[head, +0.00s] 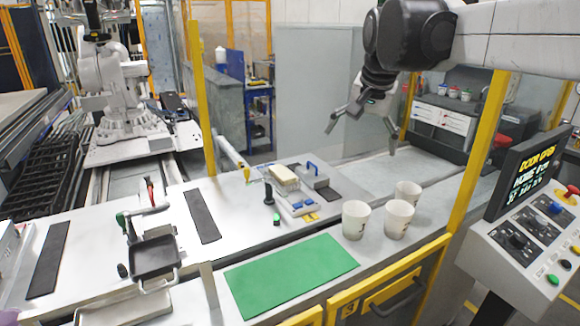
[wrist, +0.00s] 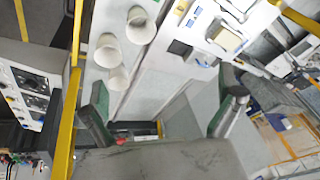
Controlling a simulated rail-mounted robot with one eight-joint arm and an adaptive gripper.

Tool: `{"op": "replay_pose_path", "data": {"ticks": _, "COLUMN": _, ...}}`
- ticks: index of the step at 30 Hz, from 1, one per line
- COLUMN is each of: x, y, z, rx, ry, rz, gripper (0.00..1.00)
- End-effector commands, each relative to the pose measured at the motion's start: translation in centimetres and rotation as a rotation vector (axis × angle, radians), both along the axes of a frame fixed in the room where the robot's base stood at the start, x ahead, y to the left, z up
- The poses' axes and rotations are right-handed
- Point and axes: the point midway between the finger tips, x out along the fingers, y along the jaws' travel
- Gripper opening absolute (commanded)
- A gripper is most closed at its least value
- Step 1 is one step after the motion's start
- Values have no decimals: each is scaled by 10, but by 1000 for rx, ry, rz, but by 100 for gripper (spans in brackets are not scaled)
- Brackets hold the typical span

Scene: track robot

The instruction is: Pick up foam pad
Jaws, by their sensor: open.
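A pale beige block (head: 283,178), which looks like the foam pad, sits at the back of the work table, beside a grey box with a blue handle (head: 313,172). It also shows near the top right of the wrist view (wrist: 228,38). My gripper (head: 360,142) hangs in the air to the right of the block and above the table, its fingers spread wide and nothing between them. In the wrist view my gripper's fingers (wrist: 166,95) stand apart at left and right, with the table below. Nothing hides the block in the head view.
Three white cups (head: 398,219) stand at the right of the table. A green mat (head: 290,273) lies in front. Dark strips (head: 202,216) and a black pan (head: 155,257) lie to the left. A yellow post (head: 480,150) and a control panel (head: 530,220) stand at right.

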Motion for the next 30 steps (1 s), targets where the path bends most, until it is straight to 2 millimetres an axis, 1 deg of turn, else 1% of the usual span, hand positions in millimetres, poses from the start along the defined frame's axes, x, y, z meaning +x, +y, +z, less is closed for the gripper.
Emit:
{"op": "replay_pose_path", "data": {"ticks": 1, "x": 19, "y": 7, "z": 8, "rx": 8, "ry": 13, "rz": -17, "gripper": 100}}
{"op": "replay_pose_path", "data": {"ticks": 6, "x": 71, "y": 29, "z": 21, "rx": 35, "ry": 65, "rz": -88, "gripper": 100}}
{"op": "replay_pose_path", "data": {"ticks": 10, "x": 109, "y": 46, "z": 24, "rx": 53, "ry": 103, "rz": -144, "gripper": 100}}
{"op": "replay_pose_path", "data": {"ticks": 14, "x": 143, "y": 65, "z": 23, "rx": 67, "ry": 140, "rz": -200, "gripper": 100}}
{"op": "replay_pose_path", "data": {"ticks": 17, "x": 168, "y": 79, "z": 19, "rx": 76, "ry": 170, "rz": -244, "gripper": 100}}
{"op": "replay_pose_path", "data": {"ticks": 21, "x": 198, "y": 101, "z": 8, "rx": 85, "ry": 209, "rz": -308, "gripper": 100}}
{"op": "replay_pose_path", "data": {"ticks": 26, "x": 227, "y": 125, "z": -10, "rx": 91, "ry": 254, "rz": -381, "gripper": 100}}
{"op": "replay_pose_path", "data": {"ticks": 30, "x": 246, "y": 146, "z": -30, "rx": 92, "ry": 290, "rz": -445, "gripper": 100}}
